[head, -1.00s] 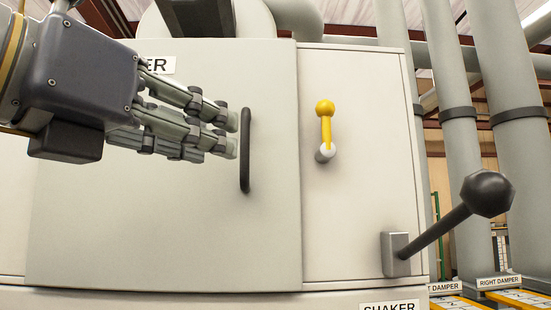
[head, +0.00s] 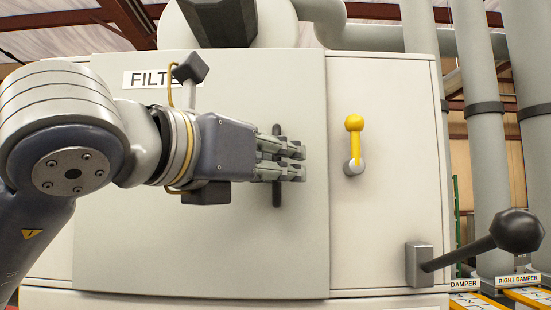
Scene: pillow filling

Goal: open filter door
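The filter door (head: 230,240) is a large pale grey panel, and it looks shut. Its black vertical handle (head: 277,196) is near the door's right edge; only its upper and lower ends show. My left gripper (head: 298,162) reaches in from the left with its fingers pointing right. The fingers cross in front of the middle of the handle and hide it. Whether they are closed around the handle or only overlap it cannot be told. My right gripper is not in view.
Right of the door, a yellow lever (head: 354,140) points up on the cabinet front. Below it, a black-knobbed shaker lever (head: 480,243) sticks out to the right. Grey pipes (head: 480,150) and a right damper label (head: 518,279) are at the far right. A "FILT..." label (head: 143,79) is partly covered.

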